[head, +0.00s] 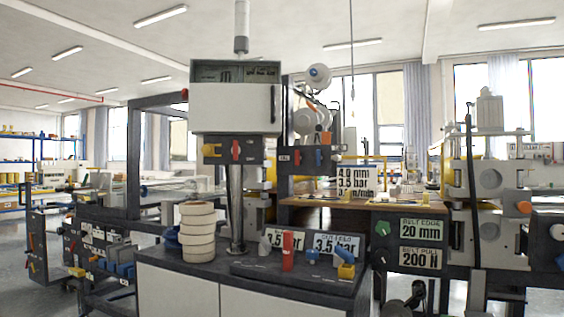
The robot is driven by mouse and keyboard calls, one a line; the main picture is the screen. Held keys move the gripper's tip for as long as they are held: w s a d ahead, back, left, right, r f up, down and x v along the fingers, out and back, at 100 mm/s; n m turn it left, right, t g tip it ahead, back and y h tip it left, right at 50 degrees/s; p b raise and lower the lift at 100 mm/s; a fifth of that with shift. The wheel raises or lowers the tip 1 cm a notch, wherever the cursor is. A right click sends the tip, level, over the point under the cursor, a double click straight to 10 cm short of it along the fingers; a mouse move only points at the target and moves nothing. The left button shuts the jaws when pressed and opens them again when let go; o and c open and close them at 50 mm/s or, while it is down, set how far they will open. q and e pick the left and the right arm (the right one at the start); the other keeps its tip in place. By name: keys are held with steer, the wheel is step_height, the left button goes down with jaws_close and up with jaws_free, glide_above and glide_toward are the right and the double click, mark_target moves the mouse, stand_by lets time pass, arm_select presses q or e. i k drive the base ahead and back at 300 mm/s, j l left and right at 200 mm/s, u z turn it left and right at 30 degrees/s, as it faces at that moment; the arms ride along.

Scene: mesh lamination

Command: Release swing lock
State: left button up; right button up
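No part is labelled as the swing lock, so I cannot tell which control it is. On the panel under the white cabinet are a red lever (236,149), upright, and a yellow handle (211,150). My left gripper does not show.
A stack of cream rolls (197,232) stands on the console's left side. A display panel (356,183) shows several readings. An orange knob (523,207) is on the right machine. Machinery fills the space ahead.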

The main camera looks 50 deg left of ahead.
mark_target(297, 157)
steer(key=u, duration=1.6)
